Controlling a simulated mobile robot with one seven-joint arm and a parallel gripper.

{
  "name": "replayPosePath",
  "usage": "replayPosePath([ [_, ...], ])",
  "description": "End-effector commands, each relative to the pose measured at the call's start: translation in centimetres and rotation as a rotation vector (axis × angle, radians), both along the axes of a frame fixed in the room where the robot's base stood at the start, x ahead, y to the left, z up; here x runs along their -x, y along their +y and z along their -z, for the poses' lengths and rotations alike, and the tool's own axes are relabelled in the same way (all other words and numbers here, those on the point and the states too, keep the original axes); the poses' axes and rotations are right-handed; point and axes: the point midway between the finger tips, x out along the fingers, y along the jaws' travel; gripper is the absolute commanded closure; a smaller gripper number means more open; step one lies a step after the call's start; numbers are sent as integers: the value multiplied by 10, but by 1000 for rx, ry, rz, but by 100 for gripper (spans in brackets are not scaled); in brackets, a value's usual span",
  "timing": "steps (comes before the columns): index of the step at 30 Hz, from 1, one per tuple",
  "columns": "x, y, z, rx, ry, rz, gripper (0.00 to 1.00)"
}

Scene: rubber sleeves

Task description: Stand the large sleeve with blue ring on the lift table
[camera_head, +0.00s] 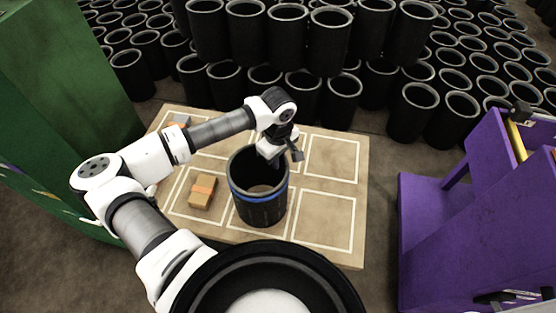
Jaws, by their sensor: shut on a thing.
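The large black sleeve with a blue ring (259,205) is upright over the middle of a wooden top with white outlined squares (325,235), which looks like the lift table. Its open mouth faces up and the blue band runs around it below the rim. I cannot tell whether its base touches the wood. My gripper (273,157) is at the sleeve's far rim, shut on its wall. The fingertips are partly hidden by the sleeve and the wrist.
A grey and orange item (179,122) is at the top's far left corner. Stacked black sleeves (330,40) fill the back. A green cabinet (60,90) stands left, a purple unit (470,220) right. The right-hand squares are empty.

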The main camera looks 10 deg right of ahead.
Motion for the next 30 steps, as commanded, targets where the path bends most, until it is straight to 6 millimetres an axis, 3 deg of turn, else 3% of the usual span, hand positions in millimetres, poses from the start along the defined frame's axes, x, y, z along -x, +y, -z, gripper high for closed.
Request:
replayPosePath([
  [16,0,0,13,-1,-2,1,100],
  [18,0,0,13,0,0,1,86],
  [22,0,0,12,0,0,0,71],
  [30,0,0,12,0,0,0,71],
])
